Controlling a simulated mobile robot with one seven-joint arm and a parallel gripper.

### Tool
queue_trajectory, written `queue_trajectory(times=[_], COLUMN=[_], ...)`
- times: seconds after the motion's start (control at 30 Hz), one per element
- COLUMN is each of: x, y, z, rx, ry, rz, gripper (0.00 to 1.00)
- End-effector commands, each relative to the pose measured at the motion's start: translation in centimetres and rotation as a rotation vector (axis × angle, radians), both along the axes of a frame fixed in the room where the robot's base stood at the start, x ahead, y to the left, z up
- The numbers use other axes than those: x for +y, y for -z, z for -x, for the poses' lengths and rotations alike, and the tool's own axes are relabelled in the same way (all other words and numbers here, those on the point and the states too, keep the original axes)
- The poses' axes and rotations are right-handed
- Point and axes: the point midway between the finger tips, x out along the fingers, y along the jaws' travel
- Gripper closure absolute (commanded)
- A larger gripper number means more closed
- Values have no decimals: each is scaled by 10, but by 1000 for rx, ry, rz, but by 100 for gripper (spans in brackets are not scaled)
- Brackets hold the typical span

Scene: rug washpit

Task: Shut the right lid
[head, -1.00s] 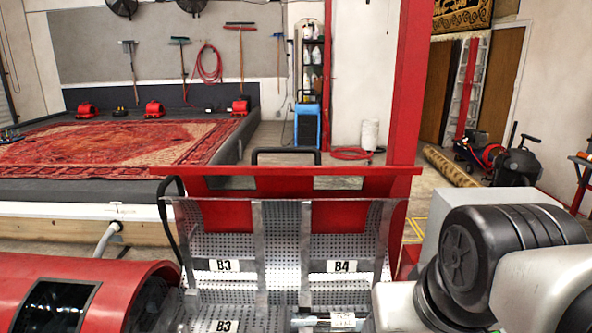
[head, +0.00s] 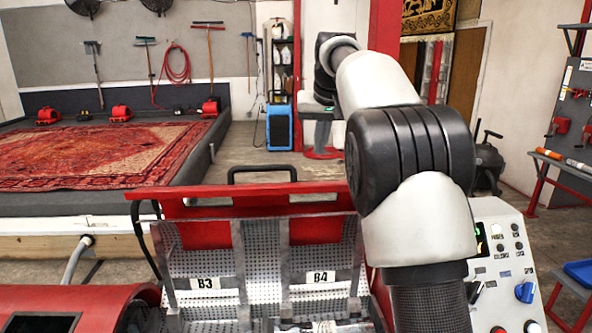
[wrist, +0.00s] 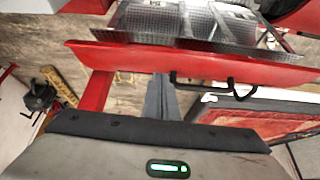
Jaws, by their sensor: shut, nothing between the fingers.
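A perforated metal panel labelled B4 (head: 325,258) stands raised on the right inside the machine. A matching panel labelled B3 (head: 190,262) stands raised to its left. Behind them the big red cover (head: 270,203) stands open, with a black bar handle (head: 262,170) on its top edge. The wrist view shows this cover (wrist: 130,58), its handle (wrist: 205,92) and the perforated panels (wrist: 190,22) beyond. My gripper (head: 320,112) is past the cover, up and to the right, apart from the panels. It is shut and empty; its fingers are hard to make out.
A control panel (head: 505,262) with knobs stands at the right. A red post (head: 383,40) rises behind my arm, which hides part of the machine's right side. A rug (head: 95,155) lies on the wash platform at the left. Open floor lies behind the machine.

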Motion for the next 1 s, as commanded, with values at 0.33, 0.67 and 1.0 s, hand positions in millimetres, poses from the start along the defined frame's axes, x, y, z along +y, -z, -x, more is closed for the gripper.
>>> queue_trajectory(times=[0.33,0.67,1.0], x=[20,20,19], y=[25,64,112], z=[-56,-78,-105], rx=[-4,-2,-3], ry=[-32,-31,-32], rz=[31,34,34], gripper=[100,100,100])
